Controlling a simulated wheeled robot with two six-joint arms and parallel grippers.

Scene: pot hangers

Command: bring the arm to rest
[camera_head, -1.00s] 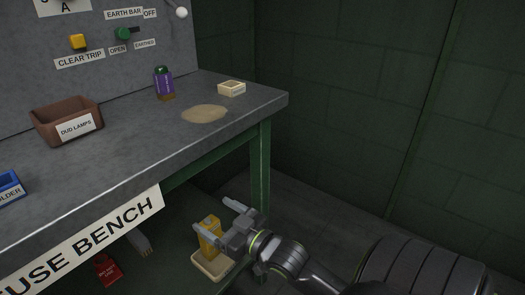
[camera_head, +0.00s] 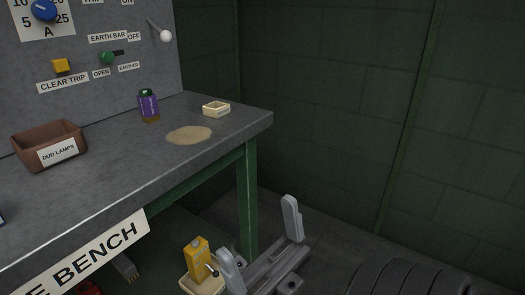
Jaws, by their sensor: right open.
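My right gripper (camera_head: 258,229) is in the lower middle of the head view, its two grey fingers spread wide with nothing between them. It is low, in front of the bench's right end and below the bench top. The left finger overlaps the view of a yellow container (camera_head: 198,257) standing in a cream tray (camera_head: 203,286); I cannot tell whether they touch. My left gripper does not show.
The grey bench (camera_head: 105,185) has a green leg (camera_head: 247,200). On it are a brown dud lamps bin (camera_head: 35,146), a purple bottle (camera_head: 149,106), a tan patch (camera_head: 189,135) and a small cream box (camera_head: 216,109).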

